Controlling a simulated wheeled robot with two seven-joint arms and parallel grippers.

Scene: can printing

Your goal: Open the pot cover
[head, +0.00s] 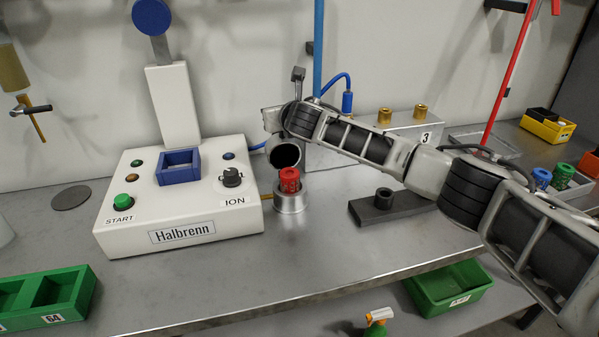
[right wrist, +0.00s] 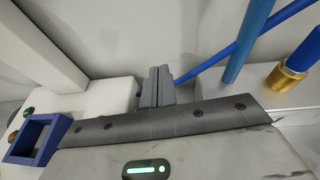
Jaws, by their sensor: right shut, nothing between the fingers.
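A round silver metal holder (head: 291,202) stands on the bench beside the white machine, with a red cylinder (head: 289,180) upright in it. I cannot tell which part is the pot cover. A rounded grey part with a dark opening (head: 285,156) hangs just above the red cylinder; whether it belongs to my wrist or is a cover is unclear. The shut fingers (right wrist: 157,86) also show in the right wrist view. My left gripper is out of view.
The white Halbrenn machine (head: 180,222) with a blue square frame (head: 180,168) stands left of the holder. A blue vertical rod (head: 318,45) is close right of my fingers. A dark block (head: 392,207) lies to the right.

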